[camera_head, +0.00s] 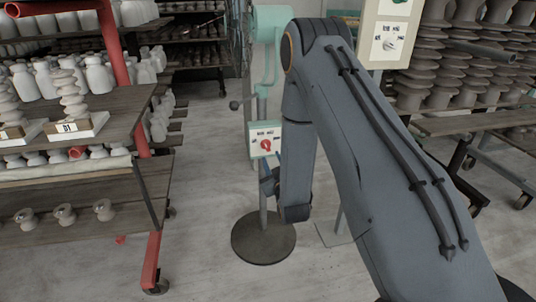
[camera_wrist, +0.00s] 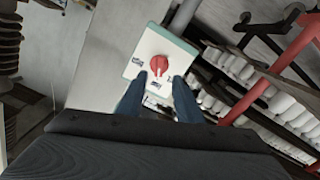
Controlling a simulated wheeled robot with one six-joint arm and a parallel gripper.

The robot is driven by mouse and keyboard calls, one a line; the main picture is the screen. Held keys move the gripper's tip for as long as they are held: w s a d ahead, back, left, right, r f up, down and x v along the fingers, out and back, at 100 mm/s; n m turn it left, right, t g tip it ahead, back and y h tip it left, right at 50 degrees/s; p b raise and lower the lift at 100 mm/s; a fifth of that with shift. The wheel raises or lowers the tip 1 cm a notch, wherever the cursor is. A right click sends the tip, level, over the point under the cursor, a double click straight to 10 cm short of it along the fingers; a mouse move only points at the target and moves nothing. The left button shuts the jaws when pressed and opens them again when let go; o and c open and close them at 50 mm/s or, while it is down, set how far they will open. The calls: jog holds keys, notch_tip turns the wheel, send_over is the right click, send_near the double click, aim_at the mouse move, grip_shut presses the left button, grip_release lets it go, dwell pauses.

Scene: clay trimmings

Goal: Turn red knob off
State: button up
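The red knob (camera_head: 266,145) sits on a white switch box with a teal edge (camera_head: 254,153), on a post with a round dark base. In the wrist view the red knob (camera_wrist: 159,65) is near the middle of the tilted box face (camera_wrist: 142,57). Small labels surround it, too small to read. My gripper (camera_wrist: 160,78) has two blue fingers spread apart, with tips just below the knob in the picture, one to each side. I cannot tell whether they touch the box. In the head view my gripper (camera_head: 268,181) is partly hidden behind my arm, just below the box.
A red-framed shelf cart (camera_head: 140,95) with pale clay pieces stands at left. Another switch panel with a pale knob (camera_head: 389,44) is at upper right. Racks of stacked clay pieces (camera_head: 440,75) stand behind at right. Floor around the post base (camera_head: 264,240) is clear.

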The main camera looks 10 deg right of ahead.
aim_at(267, 147)
jog(key=shift+w, duration=3.9)
grip_shut()
